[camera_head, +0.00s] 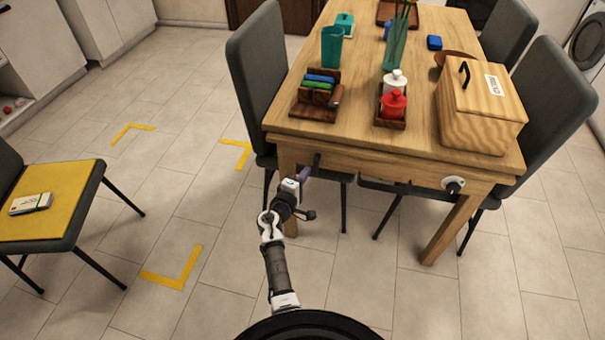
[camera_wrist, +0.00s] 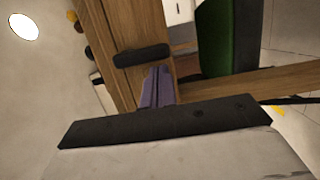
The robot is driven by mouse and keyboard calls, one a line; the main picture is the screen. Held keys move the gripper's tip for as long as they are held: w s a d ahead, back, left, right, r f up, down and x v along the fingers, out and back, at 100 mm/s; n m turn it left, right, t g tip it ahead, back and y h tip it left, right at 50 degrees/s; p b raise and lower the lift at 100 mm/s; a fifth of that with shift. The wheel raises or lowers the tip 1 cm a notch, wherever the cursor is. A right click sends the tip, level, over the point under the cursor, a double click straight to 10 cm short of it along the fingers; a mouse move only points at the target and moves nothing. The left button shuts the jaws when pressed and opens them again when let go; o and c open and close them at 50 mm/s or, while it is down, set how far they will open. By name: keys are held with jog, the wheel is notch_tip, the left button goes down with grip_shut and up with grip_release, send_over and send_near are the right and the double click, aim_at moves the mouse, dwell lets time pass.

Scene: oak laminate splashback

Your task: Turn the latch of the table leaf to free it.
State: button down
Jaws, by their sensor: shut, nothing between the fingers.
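The wooden table (camera_head: 350,140) has a dark, bar-shaped latch (camera_head: 317,160) on its front edge near the left corner. In the wrist view the latch (camera_wrist: 142,55) is a short black bar lying across the wood, slightly tilted. My gripper (camera_head: 304,173) is just in front of and below the latch. Its purple fingers (camera_wrist: 158,84) are shut with nothing between them, and their tips lie just below the bar in the wrist view. I cannot tell whether they touch it. A round white plate with a black knob (camera_head: 454,185) sits on the table front at the right.
A wooden box (camera_head: 480,108), a red bottle (camera_head: 393,104) and a teal cup (camera_head: 332,46) stand on the table. Grey chairs (camera_head: 255,75) flank it. A chair with a yellow seat (camera_head: 62,200) is at left. Floor around my arm is clear, with yellow marks (camera_head: 172,272).

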aim_at(316, 175)
jog(key=shift+d+f+n+b, duration=0.25)
jog(key=shift+d+n+b, duration=0.05)
jog(key=shift+n+b, duration=0.55)
jog(key=n+b, duration=0.1)
jog(key=d+n+t+b, duration=0.1)
jog(key=n+b, duration=0.1)
jog(key=d+f+n+b, duration=0.1)
jog(key=n, duration=0.1)
jog(key=shift+s+d+n+t+b, duration=0.15)
jog(key=shift+s+n+t+b, duration=0.15)
jog(key=shift+b, duration=0.1)
jog(key=n+b, duration=0.1)
jog(key=n, duration=0.1)
jog(key=d+n+t+y, duration=0.1)
jog(key=n, duration=0.1)
jog(key=d+n+b, duration=0.1)
jog(key=n, duration=0.1)
jog(key=shift+s+d+r+n+t+y+b, duration=0.1)
jog(key=shift+s+r+n+t+y+b, duration=0.15)
jog(key=shift+r+t+y+b, duration=0.1)
jog(key=n, duration=0.2)
jog(key=d+r+n+y, duration=0.1)
jog(key=n, duration=0.1)
jog(key=shift+t+b, duration=0.25)
jog(key=shift+b, duration=0.1)
jog(key=shift+s, duration=0.1)
